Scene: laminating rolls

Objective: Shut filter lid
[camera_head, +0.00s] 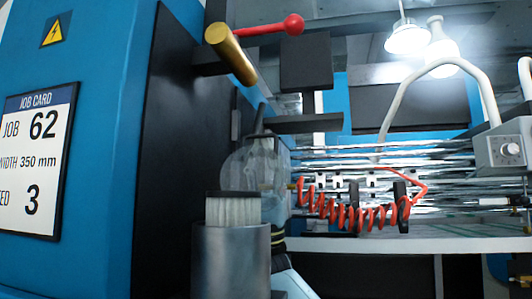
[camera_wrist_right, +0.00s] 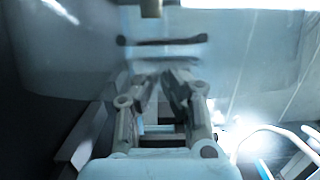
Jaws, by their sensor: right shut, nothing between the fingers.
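A metal filter cup (camera_head: 231,262) stands low in the middle of the head view. A white pleated cartridge (camera_head: 233,209) with a dark top shows above its rim. A clear, rounded piece (camera_head: 245,168), which looks like the filter lid, stands raised off the cup just behind the cartridge. My right arm comes up behind the cup, its hand partly hidden by cup and clear piece. In the right wrist view my right gripper (camera_wrist_right: 167,72) is shut and empty, its tips close to a large translucent surface (camera_wrist_right: 75,55). I cannot tell whether they touch. My left gripper is not in view.
A blue machine housing with a dark side panel (camera_head: 180,150) and a job card (camera_head: 36,160) fills the left. A brass-ended bar (camera_head: 230,53) and a red-knobbed lever (camera_head: 270,27) stick out above. A coiled red hose (camera_head: 355,215) hangs right, before metal rollers.

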